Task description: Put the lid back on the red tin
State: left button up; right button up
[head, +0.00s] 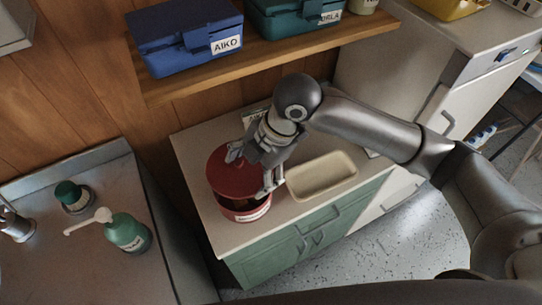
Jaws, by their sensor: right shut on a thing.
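The red tin (246,214) stands on the pale counter of the green cabinet, with a pale label on its front. Its round red lid (228,178) is over the tin's mouth, set a little to the left of the body. A dark gap shows between the lid and the tin's front, so the lid looks raised off the rim; I cannot tell how far. My right gripper (252,170) reaches in from the right and is shut on the lid. The arm and fingers hide the lid's back right part. My left gripper is not in view.
An empty beige tray (321,176) lies right of the tin, close to my right gripper. A wooden shelf (290,58) above holds a blue box (185,38) and a teal box (298,14). A green pump bottle (128,234) stands on the left worktop.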

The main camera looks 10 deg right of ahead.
jog(key=shift+f+b, duration=2.2)
jog(key=shift+b, duration=0.35)
notch_tip(320, 180, down, 2)
jog(key=shift+b, duration=0.3)
jog(key=shift+r+p, duration=0.1)
jog(key=shift+p, duration=0.75)
jog(key=shift+f+p, duration=0.2)
jog(key=shift+p, duration=0.1)
jog(key=shift+p, duration=0.4)
dwell(0.4)
dwell(0.3)
jog(key=o, duration=1)
